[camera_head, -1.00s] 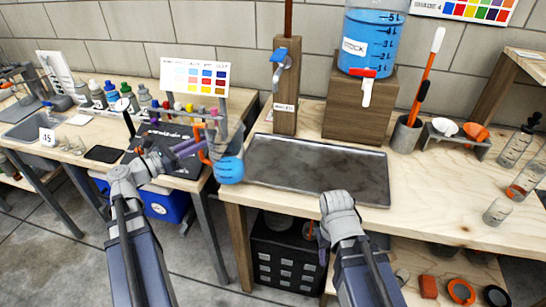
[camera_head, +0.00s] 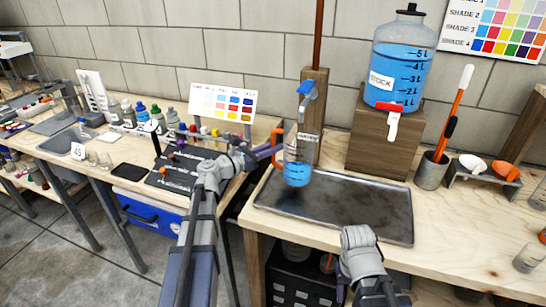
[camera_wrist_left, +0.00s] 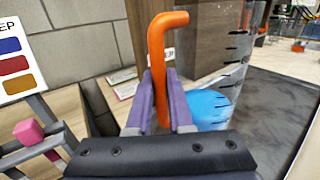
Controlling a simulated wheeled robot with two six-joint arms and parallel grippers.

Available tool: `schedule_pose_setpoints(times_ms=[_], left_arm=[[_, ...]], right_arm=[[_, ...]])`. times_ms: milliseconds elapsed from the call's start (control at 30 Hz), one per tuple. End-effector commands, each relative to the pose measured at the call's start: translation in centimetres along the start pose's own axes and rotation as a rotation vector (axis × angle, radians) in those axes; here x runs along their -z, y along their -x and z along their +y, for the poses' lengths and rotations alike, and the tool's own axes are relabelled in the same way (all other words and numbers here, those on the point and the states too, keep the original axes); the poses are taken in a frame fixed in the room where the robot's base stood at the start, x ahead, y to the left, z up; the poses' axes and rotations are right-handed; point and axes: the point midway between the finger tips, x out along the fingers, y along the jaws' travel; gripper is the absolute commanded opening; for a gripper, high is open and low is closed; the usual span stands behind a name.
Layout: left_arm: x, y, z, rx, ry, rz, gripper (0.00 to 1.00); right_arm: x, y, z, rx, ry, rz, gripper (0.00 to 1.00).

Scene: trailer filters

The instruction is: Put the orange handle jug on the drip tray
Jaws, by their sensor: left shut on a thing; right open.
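The orange handle jug (camera_head: 298,172) is a clear jug with blue liquid low in it. It appears over the left end of the dark drip tray (camera_head: 360,217); I cannot tell whether it touches the tray. My left gripper (camera_head: 268,154) is shut on its orange handle. In the left wrist view the purple fingers (camera_wrist_left: 162,105) close on the orange handle (camera_wrist_left: 160,45), and the clear jug wall (camera_wrist_left: 240,50) is to the right. My right gripper (camera_head: 358,238) is at the tray's front edge, empty; its fingers are hard to see.
A wooden post with a blue-handled tap (camera_head: 307,90) stands behind the tray. A stock container (camera_head: 398,65) sits on a wooden block to the right. A grey cup with tools (camera_head: 431,172) is further right. The tray's middle and right are clear.

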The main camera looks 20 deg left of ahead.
Motion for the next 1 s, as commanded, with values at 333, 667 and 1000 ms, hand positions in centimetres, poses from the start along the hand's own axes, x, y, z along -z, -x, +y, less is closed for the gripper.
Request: schedule_pose_setpoints(times_ms=[333, 667, 1000], left_arm=[[1.4, -0.1, 0.0, 0.0, 0.001, -0.001, 0.0], [3.6, 0.0, 0.0, 0.0, 0.001, -0.001, 0.0], [3.8, 0.0, 0.0, 0.0, 0.0, 0.0, 0.21]], right_arm=[[0.1, -1.4, -0.1, 0.0, 0.0, 0.0, 0.5], [0.2, -3.6, -0.3, 0.0, 0.0, 0.0, 0.5], [0.2, -3.8, -0.4, 0.0, 0.0, 0.0, 0.5]])
